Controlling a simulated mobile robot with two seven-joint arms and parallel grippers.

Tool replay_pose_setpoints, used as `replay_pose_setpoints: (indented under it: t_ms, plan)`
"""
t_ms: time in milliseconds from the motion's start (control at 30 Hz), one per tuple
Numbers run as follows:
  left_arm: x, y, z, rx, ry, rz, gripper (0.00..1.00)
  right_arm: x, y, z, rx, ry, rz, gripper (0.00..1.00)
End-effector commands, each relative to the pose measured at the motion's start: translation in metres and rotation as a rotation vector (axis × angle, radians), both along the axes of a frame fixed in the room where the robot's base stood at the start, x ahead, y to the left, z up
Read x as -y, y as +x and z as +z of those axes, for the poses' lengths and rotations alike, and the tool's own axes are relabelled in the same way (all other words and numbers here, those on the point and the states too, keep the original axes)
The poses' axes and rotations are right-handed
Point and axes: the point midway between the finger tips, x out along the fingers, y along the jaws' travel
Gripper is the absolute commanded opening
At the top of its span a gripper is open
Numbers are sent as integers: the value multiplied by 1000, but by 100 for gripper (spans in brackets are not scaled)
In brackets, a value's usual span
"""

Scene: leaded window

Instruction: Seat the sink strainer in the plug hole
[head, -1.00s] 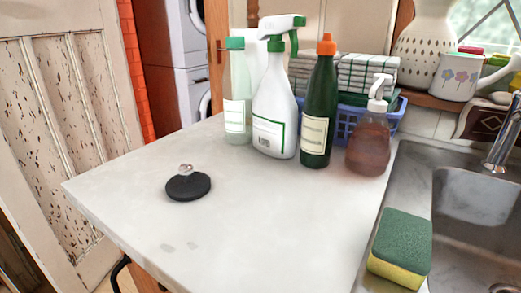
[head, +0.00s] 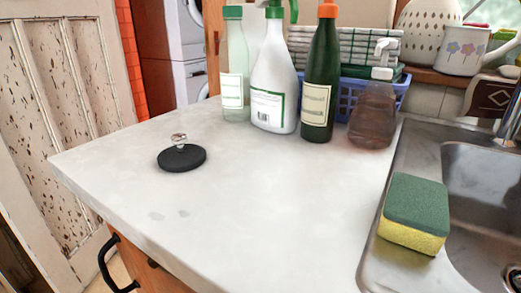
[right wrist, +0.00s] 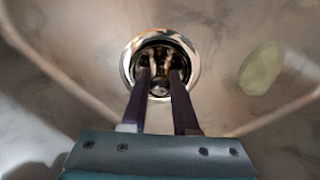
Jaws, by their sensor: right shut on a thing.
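In the right wrist view my right gripper (right wrist: 160,76) points down at the sink floor, its two dark fingers close together. It is shut on the small knob of the sink strainer (right wrist: 160,90), which shows between the fingers. A shiny round metal rim (right wrist: 130,66) surrounds the fingertips at the plug hole. I cannot tell how much of this rim is strainer and how much is plug hole, or whether the strainer sits flush. The inside is dark and partly hidden by the fingers. Neither gripper shows in the head view.
A black disc with a clear knob (head: 181,158) lies on the pale worktop (head: 250,200). A green and yellow sponge (head: 414,213) sits on the edge of the sink (head: 470,190). Several bottles, including a dark green one (head: 320,85), stand behind, before a blue basket (head: 350,88).

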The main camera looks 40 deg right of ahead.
Motion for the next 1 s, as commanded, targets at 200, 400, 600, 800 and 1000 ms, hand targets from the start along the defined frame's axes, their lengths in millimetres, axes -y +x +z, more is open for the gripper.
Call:
replay_pose_setpoints:
  t_ms: [200, 400, 600, 800, 1000]
  plan:
    - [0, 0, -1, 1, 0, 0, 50, 0, 0, -2, 1, 0, 0, 45]
    - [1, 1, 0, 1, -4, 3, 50, 0, 0, -2, 0, 0, 0, 58]
    - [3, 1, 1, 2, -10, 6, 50, 0, 0, 1, 0, 0, 0, 58]
    - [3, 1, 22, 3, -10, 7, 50, 0, 0, 34, 0, -1, 2, 58]
    - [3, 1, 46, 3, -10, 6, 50, 0, 0, 81, 1, 1, 1, 58]
